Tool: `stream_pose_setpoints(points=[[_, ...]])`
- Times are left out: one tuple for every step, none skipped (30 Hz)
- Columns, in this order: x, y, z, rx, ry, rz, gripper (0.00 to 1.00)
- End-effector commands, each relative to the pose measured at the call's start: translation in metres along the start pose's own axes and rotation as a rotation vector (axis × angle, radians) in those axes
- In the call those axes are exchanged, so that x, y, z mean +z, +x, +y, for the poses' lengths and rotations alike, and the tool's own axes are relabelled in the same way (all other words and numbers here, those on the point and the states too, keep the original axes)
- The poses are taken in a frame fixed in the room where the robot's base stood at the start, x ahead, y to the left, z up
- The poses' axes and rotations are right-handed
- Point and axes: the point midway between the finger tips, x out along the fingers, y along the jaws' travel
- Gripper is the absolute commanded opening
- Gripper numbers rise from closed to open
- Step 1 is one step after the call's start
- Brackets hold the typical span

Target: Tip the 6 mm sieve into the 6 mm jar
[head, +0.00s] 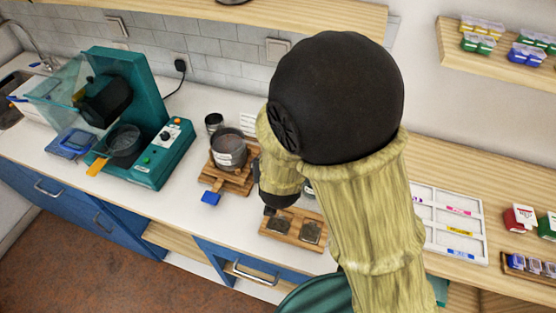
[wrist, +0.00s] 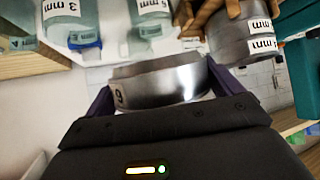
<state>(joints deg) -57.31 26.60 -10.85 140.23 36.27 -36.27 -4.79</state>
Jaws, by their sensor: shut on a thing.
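My gripper (wrist: 160,90) is shut on a round metal sieve (wrist: 165,84) in the wrist view, with one finger on each side of it. Part of a label reading 6 shows on the sieve's left side. Its contents cannot be seen. I cannot pick out the 6 mm jar. In the head view my arm hides the held sieve and most of the gripper.
Stacked sieves (head: 228,150) sit on a wooden stand (head: 226,180); they also show in the wrist view (wrist: 240,38). A green machine (head: 172,150) stands at left. A wooden block with dark squares (head: 292,231) is near the counter's front edge. A white sorting tray (head: 483,235) lies right.

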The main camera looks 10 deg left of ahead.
Motion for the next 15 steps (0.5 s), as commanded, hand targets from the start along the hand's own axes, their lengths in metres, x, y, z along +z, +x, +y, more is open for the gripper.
stream_pose_setpoints(points=[[0.000, 0.000, 0.000, 0.000, 0.000, -0.003, 0.68], [0.000, 0.000, 0.000, 0.000, 0.000, -0.006, 0.68], [0.000, 0.001, 0.000, 0.000, 0.000, -0.012, 0.68], [0.001, 0.001, 0.000, 0.000, 0.000, -0.018, 0.68], [0.001, 0.002, 0.000, 0.000, 0.000, -0.023, 0.68], [0.001, 0.002, 0.000, 0.000, 0.000, -0.032, 0.68], [0.002, 0.003, 0.000, 0.000, 0.001, -0.040, 0.68], [0.003, 0.004, 0.000, 0.000, 0.001, -0.050, 0.68], [0.003, 0.005, 0.000, 0.000, 0.002, -0.061, 0.68], [0.004, 0.005, 0.000, 0.000, 0.002, -0.072, 0.68], [0.005, 0.006, 0.000, 0.000, 0.002, -0.083, 0.68], [0.006, 0.007, 0.001, 0.001, 0.003, -0.096, 0.68], [0.007, 0.008, 0.001, 0.001, 0.003, -0.108, 0.68], [0.008, 0.009, 0.001, 0.001, 0.003, -0.117, 0.68], [0.009, 0.011, 0.000, 0.000, 0.003, -0.131, 0.68]])
